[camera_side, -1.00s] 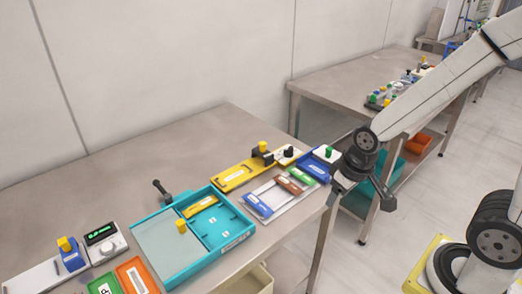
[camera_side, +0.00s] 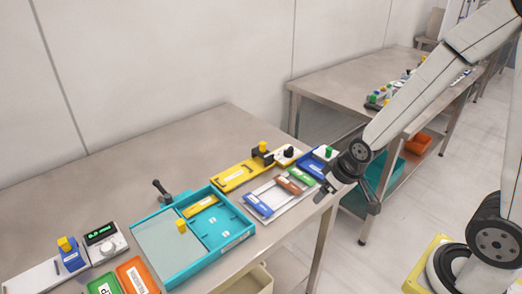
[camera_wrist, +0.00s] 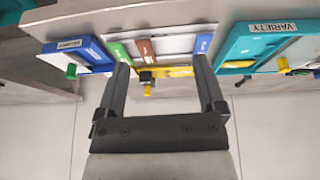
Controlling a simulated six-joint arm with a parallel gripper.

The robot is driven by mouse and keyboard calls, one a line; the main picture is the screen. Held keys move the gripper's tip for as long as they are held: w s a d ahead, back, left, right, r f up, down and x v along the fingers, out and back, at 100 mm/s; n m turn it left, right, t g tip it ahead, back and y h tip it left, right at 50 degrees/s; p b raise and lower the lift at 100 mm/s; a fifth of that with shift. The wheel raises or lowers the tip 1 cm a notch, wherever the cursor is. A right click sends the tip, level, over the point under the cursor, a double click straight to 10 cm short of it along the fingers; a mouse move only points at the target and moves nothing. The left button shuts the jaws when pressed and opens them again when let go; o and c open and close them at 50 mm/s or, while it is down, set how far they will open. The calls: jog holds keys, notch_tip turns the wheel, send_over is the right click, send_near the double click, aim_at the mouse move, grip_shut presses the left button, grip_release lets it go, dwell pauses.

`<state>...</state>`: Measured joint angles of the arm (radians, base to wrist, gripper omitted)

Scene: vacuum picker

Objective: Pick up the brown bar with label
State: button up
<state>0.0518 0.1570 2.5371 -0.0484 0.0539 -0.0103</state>
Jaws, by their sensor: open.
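The brown bar with a pale label (camera_side: 289,185) lies on a white tray (camera_side: 282,199) near the table's right edge. A green bar (camera_side: 301,175) is beside it on one side and a blue bar (camera_side: 258,205) lies farther off on the other. In the wrist view the brown bar (camera_wrist: 146,48) shows between my two fingers, ahead of them, left of centre. My gripper (camera_side: 322,196) is open and empty, to the right of the bars in the side view and apart from them. In the wrist view my gripper (camera_wrist: 162,62) has its fingers spread wide.
A blue holder (camera_side: 320,162) stands just behind the green bar. A yellow fixture (camera_side: 236,177) with dark and yellow knobs is behind the white tray. A teal tray (camera_side: 240,234) lies to the left. A second table (camera_side: 340,92) stands at the back right.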

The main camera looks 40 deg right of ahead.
jog(key=w+d+f+t, duration=0.1)
jog(key=w+f, duration=0.1)
jog(key=w+d+f+t, duration=0.1)
jog(key=w+t, duration=0.1)
jog(key=w+d+f+t, duration=0.1)
jog(key=f, duration=0.1)
jog(key=shift+w+d+f, duration=0.2)
jog(key=shift+w+f, duration=0.15)
jog(key=shift+w, duration=0.05)
jog(key=shift+w+d+f+t, duration=0.25)
jog(key=shift+f+t, duration=0.2)
jog(key=shift+t, duration=0.15)
jog(key=shift+w+d+f+t, duration=0.2)
jog(key=shift+f+t, duration=0.2)
jog(key=shift+t, duration=0.2)
jog(key=shift+d+f+t, duration=0.2)
jog(key=shift+f+t, duration=0.2)
jog(key=shift+t, duration=0.2)
jog(key=shift+s+d+f+t, duration=0.2)
jog(key=shift+t, duration=0.4)
jog(key=shift+x, duration=1.3)
